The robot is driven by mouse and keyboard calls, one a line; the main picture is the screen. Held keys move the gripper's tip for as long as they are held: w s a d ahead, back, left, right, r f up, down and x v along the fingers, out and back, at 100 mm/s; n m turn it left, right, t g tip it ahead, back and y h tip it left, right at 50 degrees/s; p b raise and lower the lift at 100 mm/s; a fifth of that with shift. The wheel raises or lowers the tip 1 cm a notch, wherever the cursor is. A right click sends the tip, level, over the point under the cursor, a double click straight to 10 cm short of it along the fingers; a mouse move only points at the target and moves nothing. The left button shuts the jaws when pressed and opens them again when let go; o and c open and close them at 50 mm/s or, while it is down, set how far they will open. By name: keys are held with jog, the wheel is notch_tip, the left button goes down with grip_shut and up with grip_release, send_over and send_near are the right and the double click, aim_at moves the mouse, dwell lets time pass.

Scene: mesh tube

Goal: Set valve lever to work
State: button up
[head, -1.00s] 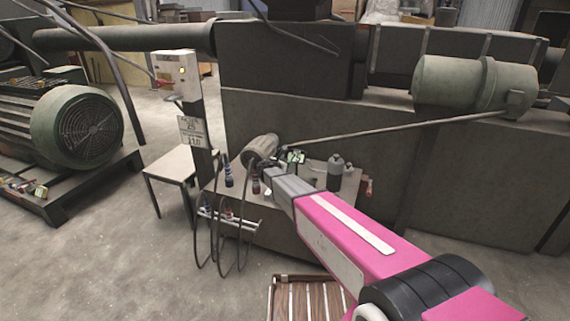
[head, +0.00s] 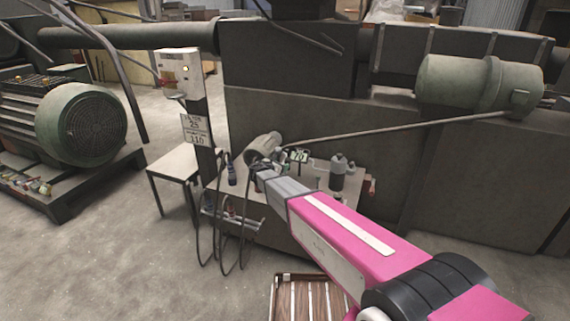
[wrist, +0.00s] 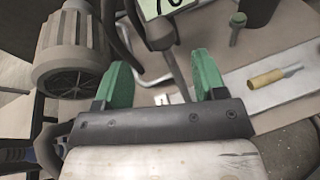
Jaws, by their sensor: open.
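My gripper (wrist: 163,78) is open, with two green fingers spread apart. In the head view my gripper (head: 260,172) is over the bench beside the grey pump motor; its fingers are too small there to make out. In the wrist view a thin grey metal lever (wrist: 174,70) runs between the fingers, below a dark fitting, apart from both fingers as far as I can see. It may be the valve lever; any work marking cannot be read. A white-and-green label plate (wrist: 160,8) is at the top edge, and also shows in the head view (head: 298,155).
The ribbed grey motor (wrist: 72,50) stands close left of the fingers. A tan-handled tool (wrist: 268,78) lies on a pale strip to the right, below a green-topped post (wrist: 237,25). A dark bottle (head: 337,165) stands on the bench. Hoses (head: 222,215) hang at its left.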

jog(key=shift+v, duration=1.55)
jog(key=s+d+f+m+g, duration=0.1)
jog(key=s+d+m+g, duration=0.4)
jog(key=d, duration=0.5)
jog(key=s+d+f+m+g, duration=0.2)
jog(key=s+d+m, duration=0.6)
jog(key=d, duration=0.1)
jog(key=s+d+m+g+y, duration=0.3)
jog(key=s+m+y, duration=0.1)
jog(key=s+m, duration=0.3)
jog(key=s+d+m+g+y, duration=0.2)
jog(key=s+d+m+y, duration=0.2)
jog(key=s+m, duration=0.4)
jog(key=s, duration=0.3)
jog(key=shift+s+d+g, duration=0.25)
jog(key=shift+s+g, duration=0.1)
jog(key=shift+g, duration=0.05)
